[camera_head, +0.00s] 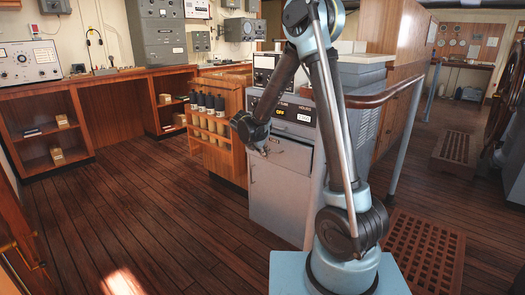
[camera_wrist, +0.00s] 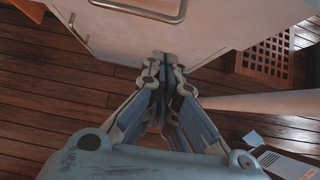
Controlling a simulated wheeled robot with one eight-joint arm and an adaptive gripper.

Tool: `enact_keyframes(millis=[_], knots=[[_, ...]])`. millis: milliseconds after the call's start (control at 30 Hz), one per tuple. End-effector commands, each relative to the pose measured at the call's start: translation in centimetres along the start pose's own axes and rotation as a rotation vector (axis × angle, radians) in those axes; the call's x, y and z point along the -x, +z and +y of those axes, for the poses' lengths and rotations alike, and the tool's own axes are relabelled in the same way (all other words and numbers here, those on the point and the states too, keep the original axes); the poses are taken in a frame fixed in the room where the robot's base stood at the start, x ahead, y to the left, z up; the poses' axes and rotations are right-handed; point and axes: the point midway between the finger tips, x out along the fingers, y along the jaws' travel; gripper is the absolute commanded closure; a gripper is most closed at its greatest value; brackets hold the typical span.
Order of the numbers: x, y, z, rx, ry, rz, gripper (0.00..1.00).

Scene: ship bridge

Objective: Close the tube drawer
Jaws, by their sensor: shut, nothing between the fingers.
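The tube drawer looks to be the wooden unit (camera_head: 236,162) left of the grey cabinet. Several dark-capped tubes (camera_head: 208,103) stand upright in a row along its side. It appears to stick out from the wooden counter behind; how far is hard to tell. My gripper (camera_head: 265,153) is shut and empty, in front of the grey cabinet's upper part and to the right of the tube drawer. In the wrist view the shut fingertips (camera_wrist: 164,60) point at the pale cabinet face, and I cannot tell whether they touch it.
The grey cabinet (camera_head: 279,190) has a drawer handle (camera_wrist: 155,10) and a door handle (camera_wrist: 79,29). A handrail (camera_head: 402,140) and a wooden floor grating (camera_head: 424,252) lie to the right. Open wooden shelves (camera_head: 45,140) stand left. The plank floor between is clear.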

Motion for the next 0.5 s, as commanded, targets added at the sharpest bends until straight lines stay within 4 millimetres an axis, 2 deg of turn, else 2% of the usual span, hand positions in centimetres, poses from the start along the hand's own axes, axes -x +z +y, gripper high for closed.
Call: enact_keyframes(millis=[100,200,500], knots=[[-1.9,0.2,0.0,-0.002,-0.001,0.0,1.0],[-3.0,1.2,-0.1,-0.003,-0.002,0.0,1.0],[-4.5,2.5,0.0,-0.001,0.0,0.0,1.0]])
